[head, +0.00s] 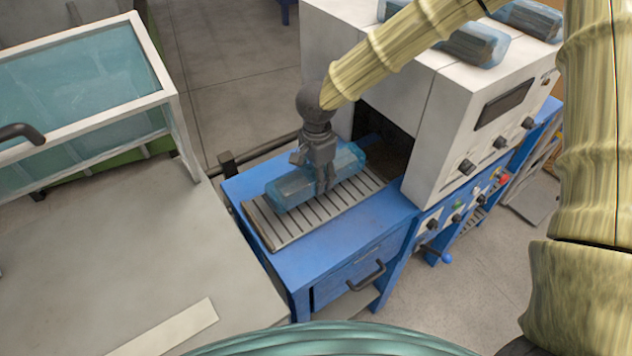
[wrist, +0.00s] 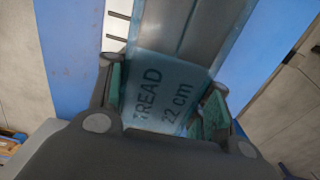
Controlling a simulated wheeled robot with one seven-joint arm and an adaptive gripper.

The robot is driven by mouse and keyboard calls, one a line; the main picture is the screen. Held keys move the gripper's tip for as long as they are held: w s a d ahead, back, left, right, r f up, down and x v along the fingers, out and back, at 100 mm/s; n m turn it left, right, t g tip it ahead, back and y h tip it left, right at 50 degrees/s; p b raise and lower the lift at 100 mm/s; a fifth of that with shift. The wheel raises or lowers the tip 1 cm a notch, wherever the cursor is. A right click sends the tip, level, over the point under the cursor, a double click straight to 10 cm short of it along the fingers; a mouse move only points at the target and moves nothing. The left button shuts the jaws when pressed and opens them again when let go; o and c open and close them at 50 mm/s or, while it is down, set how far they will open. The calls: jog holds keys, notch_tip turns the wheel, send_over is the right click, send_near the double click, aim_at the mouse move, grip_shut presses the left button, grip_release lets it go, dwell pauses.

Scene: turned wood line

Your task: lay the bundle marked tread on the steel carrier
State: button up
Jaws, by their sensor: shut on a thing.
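The bundle marked tread (head: 291,190) is a long, blue-wrapped block. In the wrist view its label (wrist: 160,100) reads "TREAD 22 cm". My gripper (head: 323,185) is above it with its fingers down on both sides, shut on the bundle. In the wrist view the fingers (wrist: 165,100) hug its two sides. The slatted steel carrier (head: 318,216) lies on the blue machine bed directly under the bundle. The bundle lies lengthwise along the carrier, towards its back side. I cannot tell whether it touches the slats.
A white machine housing (head: 440,110) with a dark opening stands right of the carrier. More wrapped bundles (head: 470,42) lie on its top. A grey table (head: 120,260) is at left, with a glass-panelled white frame (head: 170,90) behind it. The blue bed's front edge is clear.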

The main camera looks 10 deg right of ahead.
jog(key=shift+f+p, duration=0.55)
jog(key=shift+f, duration=1.2)
jog(key=o, duration=1.4)
jog(key=shift+f, duration=0.15)
notch_tip(320, 180, up, 12)
jog(key=shift+r+b, duration=0.15)
jog(key=shift+b, duration=0.7)
jog(key=shift+a, duration=0.1)
